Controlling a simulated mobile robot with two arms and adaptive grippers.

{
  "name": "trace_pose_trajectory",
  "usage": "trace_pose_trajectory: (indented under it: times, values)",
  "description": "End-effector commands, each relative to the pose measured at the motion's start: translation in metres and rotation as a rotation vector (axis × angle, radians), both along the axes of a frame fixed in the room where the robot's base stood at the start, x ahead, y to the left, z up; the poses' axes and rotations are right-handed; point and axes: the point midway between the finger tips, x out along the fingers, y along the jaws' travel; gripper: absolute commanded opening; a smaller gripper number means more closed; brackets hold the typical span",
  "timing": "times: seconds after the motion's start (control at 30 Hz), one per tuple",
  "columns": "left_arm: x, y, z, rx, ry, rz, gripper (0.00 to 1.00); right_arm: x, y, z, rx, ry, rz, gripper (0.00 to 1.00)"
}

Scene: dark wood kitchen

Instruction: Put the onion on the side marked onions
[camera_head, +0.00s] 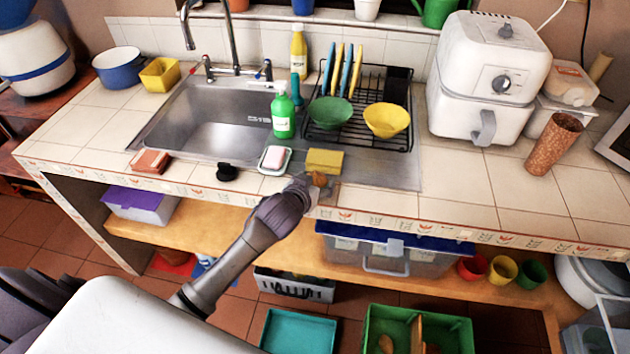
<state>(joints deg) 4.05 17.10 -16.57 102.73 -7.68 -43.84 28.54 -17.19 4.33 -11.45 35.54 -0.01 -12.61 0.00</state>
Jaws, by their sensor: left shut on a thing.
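My left gripper (312,188) reaches from the lower left to the counter's front edge, just in front of the yellow sponge. It is shut on a small brown thing (319,179), which looks like the onion; the gripper hides part of it. A green crate (455,328) stands low at the bottom edge of the view, with an upright brown piece inside and a brownish round thing on its left side. I cannot make out any onion marking. My right gripper is not in view.
The sponge (325,161), soap dish (275,160) and green soap bottle (283,112) stand near the gripper, by the sink (205,125). The dish rack (368,140) is behind. Below are a shelf with a blue-lidded box (385,252) and a teal tray (299,331).

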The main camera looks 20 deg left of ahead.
Motion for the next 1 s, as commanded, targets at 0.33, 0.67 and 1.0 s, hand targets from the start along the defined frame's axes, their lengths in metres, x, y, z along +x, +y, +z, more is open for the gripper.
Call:
trace_pose_trajectory:
  times: [0.33,0.67,1.0]
  values:
    - [0.000,0.000,-0.004,0.000,0.001,0.001,0.94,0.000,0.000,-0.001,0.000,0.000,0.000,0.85]
    - [0.000,0.000,0.002,0.001,-0.001,0.000,0.94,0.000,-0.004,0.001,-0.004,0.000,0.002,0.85]
    - [-0.054,0.000,0.030,-0.001,0.000,0.000,0.94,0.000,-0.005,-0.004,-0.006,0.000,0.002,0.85]
